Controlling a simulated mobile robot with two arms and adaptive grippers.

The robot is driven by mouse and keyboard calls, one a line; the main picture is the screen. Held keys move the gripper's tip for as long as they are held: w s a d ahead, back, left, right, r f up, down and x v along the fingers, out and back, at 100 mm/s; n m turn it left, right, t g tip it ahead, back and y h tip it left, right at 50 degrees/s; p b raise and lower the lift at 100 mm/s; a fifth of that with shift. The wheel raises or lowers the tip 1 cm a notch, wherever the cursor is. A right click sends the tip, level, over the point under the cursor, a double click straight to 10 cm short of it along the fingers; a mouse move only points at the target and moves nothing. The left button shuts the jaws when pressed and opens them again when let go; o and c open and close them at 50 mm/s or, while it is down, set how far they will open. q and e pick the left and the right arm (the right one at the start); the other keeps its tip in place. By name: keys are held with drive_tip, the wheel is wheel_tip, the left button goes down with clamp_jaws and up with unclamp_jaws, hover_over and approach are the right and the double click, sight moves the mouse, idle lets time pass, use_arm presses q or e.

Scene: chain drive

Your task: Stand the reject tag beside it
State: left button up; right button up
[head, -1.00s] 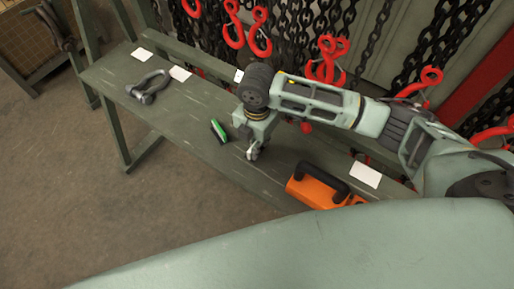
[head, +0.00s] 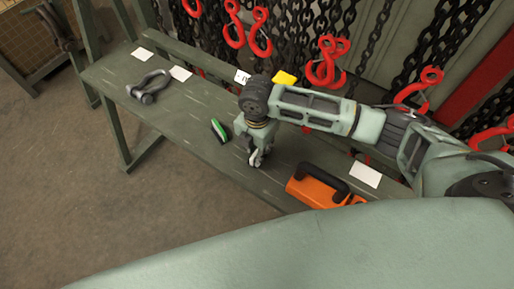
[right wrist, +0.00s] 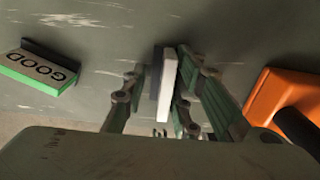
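A thin upright plate with a white edge and a dark side (right wrist: 168,88) is between the fingers of my right gripper (right wrist: 160,85) in the right wrist view. It may be the reject tag, but no lettering shows on it. The fingers stand on both sides, with a visible gap at the left one, so the gripper looks open around it. In the head view the right gripper (head: 256,158) points down just above the bench. A green tag marked GOOD (right wrist: 42,70) lies to the left, also in the head view (head: 219,130). My left gripper is out of view.
An orange case with a black handle (head: 322,187) is close to the right of the gripper. A grey shackle (head: 149,86) and white cards (head: 180,73) lie on the bench (head: 190,105). Red hooks (head: 328,62) and chains hang behind. A yellow piece (head: 284,78) shows behind my arm.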

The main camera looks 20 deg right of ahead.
wheel_tip(320, 180, up, 12)
drive_tip(key=shift+r+b, duration=0.15)
drive_tip(key=shift+b, duration=0.2)
idle(0.7)
